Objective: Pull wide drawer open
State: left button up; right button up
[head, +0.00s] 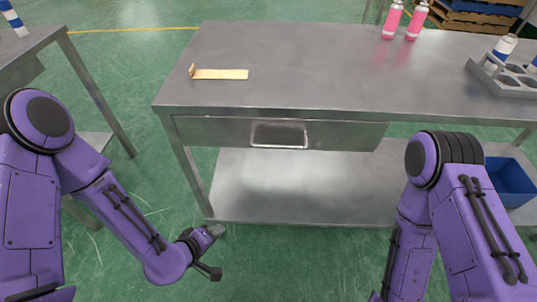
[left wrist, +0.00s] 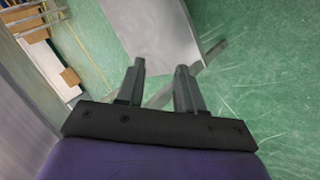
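The wide drawer (head: 340,136) is a grey metal front under the near edge of the steel table (head: 300,96). It looks shut, with its front close under the tabletop. A recessed or framed handle (head: 279,135) sits near its middle. My left gripper (head: 217,232) is low in front of the table, below and left of the handle, and apart from the drawer. The left wrist view shows its two fingers (left wrist: 160,68) spread with nothing between them. My right arm runs out of the bottom of the head view, so its gripper is hidden.
A wooden piece (head: 220,74) lies on the tabletop's left. Two pink cans (head: 391,22) stand at the back, and a grey rack (head: 508,78) with cans is at the right. A lower shelf (head: 290,185) lies under the drawer. A blue bin (head: 512,183) is at the right.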

pick_arm(q)
jog(key=w+d+r+t+h+b, duration=0.3)
jog(key=w+d+r+h, duration=0.15)
jog(key=w, duration=0.25)
jog(key=m+t+h+b, duration=0.2)
jog(key=t+h+b, duration=0.15)
jog(key=h, duration=0.25)
send_near(277, 146)
jog(key=shift+g, duration=0.35)
jog(key=x, duration=1)
jog(key=shift+w+b, duration=0.25)
jog(key=shift+b, duration=0.1)
grip_shut()
pick_arm(e)
notch_tip(277, 146, down, 11)
